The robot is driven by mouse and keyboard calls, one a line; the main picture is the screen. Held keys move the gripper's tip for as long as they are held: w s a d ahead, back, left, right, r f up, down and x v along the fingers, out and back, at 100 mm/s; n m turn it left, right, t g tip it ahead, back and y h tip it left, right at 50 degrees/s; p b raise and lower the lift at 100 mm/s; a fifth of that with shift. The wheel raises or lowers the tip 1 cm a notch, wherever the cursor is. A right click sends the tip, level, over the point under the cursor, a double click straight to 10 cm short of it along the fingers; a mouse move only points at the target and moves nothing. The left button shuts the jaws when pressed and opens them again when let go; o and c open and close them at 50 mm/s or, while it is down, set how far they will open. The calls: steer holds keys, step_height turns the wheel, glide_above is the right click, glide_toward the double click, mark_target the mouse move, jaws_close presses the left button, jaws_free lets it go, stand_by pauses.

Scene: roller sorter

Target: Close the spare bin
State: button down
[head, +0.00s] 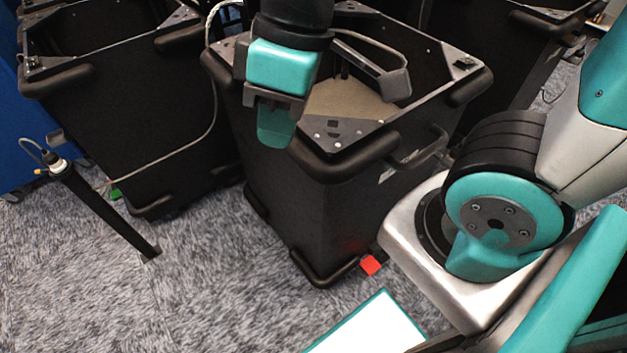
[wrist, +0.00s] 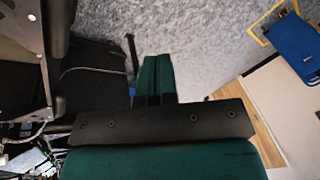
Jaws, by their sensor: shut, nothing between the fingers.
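Several black bins stand on the carpet, and no label shows which one is the spare bin. The nearest bin (head: 300,205) is in the middle of the head view, with its top open and a brown floor or sheet visible inside. A grey handle (head: 425,150) is on its right side, and a small red marker (head: 371,265) is at its foot. My gripper (head: 275,135) is shut and empty, in front of this bin's near-left rim in the picture; contact cannot be told. In the wrist view its teal fingers (wrist: 155,72) are together over the floor.
Another open black bin (head: 145,115) stands at the left, with a small green marker (head: 115,193) by its foot. More bins stand behind. Carpet (head: 210,290) is clear at the front left.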

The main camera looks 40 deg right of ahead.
steer(key=w+a+f+n+g+h, duration=0.15)
steer(key=w+f+n+h, duration=0.35)
steer(key=w+f+n, duration=0.65)
steer(key=n+t+h+p, duration=0.3)
steer(key=n+h, duration=0.5)
steer(key=n, duration=0.8)
glide_toward(302, 191)
steer(key=shift+g, duration=0.45)
steer(key=x, duration=0.3)
steer(key=p+x, duration=0.1)
steer(key=x, duration=0.1)
steer(key=shift+w+a+f, duration=0.1)
steer(key=shift+w+f, duration=0.25)
steer(key=shift+f, duration=0.1)
steer(key=shift+w+d+f, duration=0.1)
steer(key=shift+d+f, duration=0.05)
steer(key=shift+d, duration=0.55)
steer(key=shift+d, duration=0.1)
